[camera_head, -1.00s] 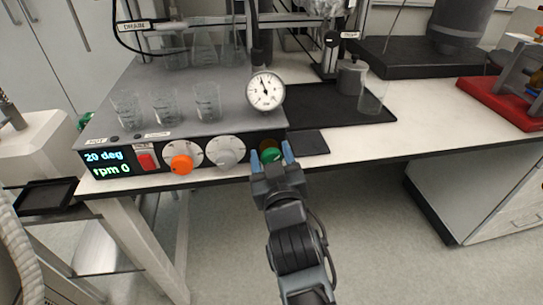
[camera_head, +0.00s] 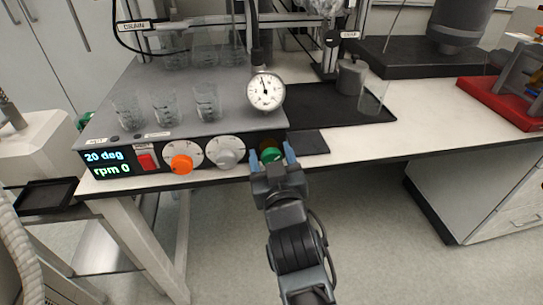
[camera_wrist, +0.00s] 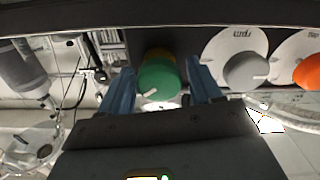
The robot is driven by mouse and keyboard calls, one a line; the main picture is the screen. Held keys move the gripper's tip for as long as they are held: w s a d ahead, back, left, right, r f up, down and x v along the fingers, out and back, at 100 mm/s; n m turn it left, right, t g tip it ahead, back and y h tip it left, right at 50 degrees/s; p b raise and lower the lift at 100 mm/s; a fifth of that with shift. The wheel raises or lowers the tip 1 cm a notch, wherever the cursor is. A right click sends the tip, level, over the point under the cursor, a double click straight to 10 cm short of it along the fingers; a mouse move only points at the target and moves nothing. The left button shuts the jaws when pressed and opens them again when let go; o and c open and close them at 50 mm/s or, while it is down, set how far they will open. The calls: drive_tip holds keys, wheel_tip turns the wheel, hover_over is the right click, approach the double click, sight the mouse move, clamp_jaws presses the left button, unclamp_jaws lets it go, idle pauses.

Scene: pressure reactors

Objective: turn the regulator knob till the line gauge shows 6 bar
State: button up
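The green regulator knob (camera_head: 271,155) sits at the right end of the panel front. It shows larger in the wrist view (camera_wrist: 158,80), with a pale mark toward its lower left. My gripper (camera_head: 272,157) has its two blue fingers on either side of the knob. In the wrist view the fingers (camera_wrist: 160,88) look open, with a narrow gap on each side of the knob. The round white line gauge (camera_head: 265,91) stands above the panel. Its dark needle points up and slightly left; its numbers are too small to read.
Left of the green knob are a grey dial knob (camera_head: 226,152), an orange dial knob (camera_head: 182,163), a red switch (camera_head: 147,159) and a display (camera_head: 105,163) reading 20 deg and rpm 0. Glass beakers (camera_head: 206,103) stand on the grey top. The floor in front is clear.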

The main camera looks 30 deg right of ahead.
drive_tip(key=shift+o, duration=0.6)
drive_tip(key=shift+s+a, duration=0.25)
drive_tip(key=shift+s, duration=0.3)
drive_tip(key=b+v, duration=0.1)
drive_tip(key=v, duration=0.5)
drive_tip(key=shift+s, duration=0.35)
